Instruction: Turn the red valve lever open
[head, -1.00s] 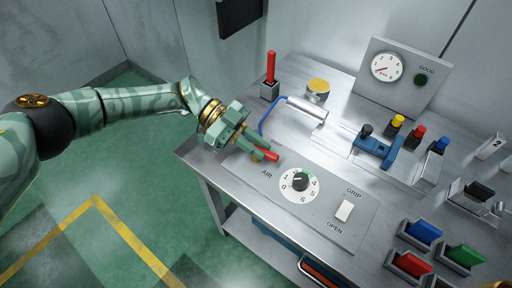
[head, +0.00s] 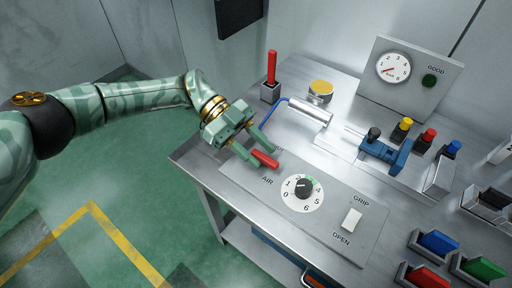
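The red valve lever (head: 265,159) lies low over the panel near the AIR label, its red end pointing to the lower right. My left gripper (head: 262,158) is at the lever with its two fingers spread apart, one on each side of it. The fingers hide the lever's inner end and pivot, and I cannot tell whether either finger touches it. My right gripper is not in view.
A dial (head: 303,188) and a white GRIP/OPEN switch (head: 352,219) sit on the panel to the right. A blue clamp (head: 386,154) and coloured blocks are farther right.

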